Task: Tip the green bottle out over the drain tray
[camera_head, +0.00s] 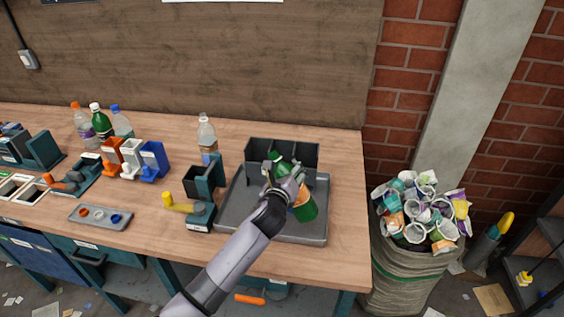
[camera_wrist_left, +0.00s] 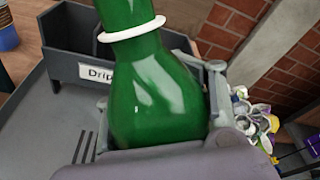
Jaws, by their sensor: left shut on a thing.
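The green bottle (camera_head: 304,207) has an orange label and is tilted over the grey drain tray (camera_head: 230,215). Its neck (camera_head: 278,158) points up and to the left in the head view. My left gripper (camera_head: 285,183) is shut on the bottle and hides its middle. In the left wrist view, the green bottle (camera_wrist_left: 160,90) fills the middle, with a white ring (camera_wrist_left: 132,29) round its neck; its mouth is out of frame. The fingers (camera_wrist_left: 160,110) lie on both sides of it. My right gripper is not in view.
A dark divided rack (camera_head: 310,158) stands at the tray's back edge. A clear bottle (camera_head: 206,137) and a teal device with a yellow handle (camera_head: 199,214) stand left of the tray. Several bottles and coloured holders are further left. A full sack of cups (camera_head: 417,245) stands right of the table.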

